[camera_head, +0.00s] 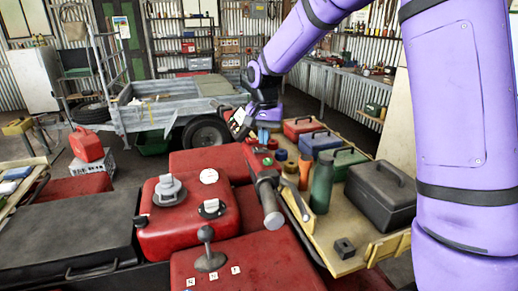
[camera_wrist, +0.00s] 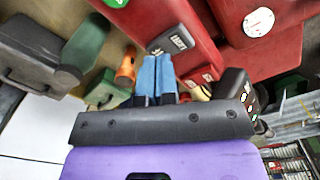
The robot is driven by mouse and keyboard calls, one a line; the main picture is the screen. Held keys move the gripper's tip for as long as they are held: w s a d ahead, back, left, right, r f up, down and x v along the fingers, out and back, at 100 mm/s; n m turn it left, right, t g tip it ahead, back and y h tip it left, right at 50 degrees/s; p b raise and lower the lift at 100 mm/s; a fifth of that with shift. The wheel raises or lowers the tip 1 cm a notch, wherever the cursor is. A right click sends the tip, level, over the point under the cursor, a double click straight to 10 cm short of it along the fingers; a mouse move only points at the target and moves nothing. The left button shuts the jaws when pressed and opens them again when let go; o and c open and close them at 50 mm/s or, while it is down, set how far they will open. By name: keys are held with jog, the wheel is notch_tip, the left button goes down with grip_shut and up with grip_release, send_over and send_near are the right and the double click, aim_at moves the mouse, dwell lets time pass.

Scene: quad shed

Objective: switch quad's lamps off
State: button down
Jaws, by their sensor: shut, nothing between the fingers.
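In the wrist view, a black switch block (camera_wrist: 172,38) with a small white lettered label sits on a red panel (camera_wrist: 200,20); the lettering is too small to read surely. My gripper (camera_wrist: 157,60) has its blue fingers together and empty, with the tips close to the label's lower edge. Touch cannot be told. In the head view my gripper (camera_head: 263,136) is at the quad's far right side. A dark panel with coloured dots (camera_wrist: 240,92) is right of the fingers; the lamps are not clearly visible.
A wooden rack (camera_head: 335,225) at right holds a green bottle (camera_head: 321,184), toolboxes and a black case (camera_head: 381,195). A trailer (camera_head: 165,108) stands behind. A gear lever (camera_head: 207,245) rises in front.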

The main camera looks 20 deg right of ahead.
aim_at(265, 148)
jog(key=shift+r, duration=2.75)
jog(key=shift+r, duration=0.1)
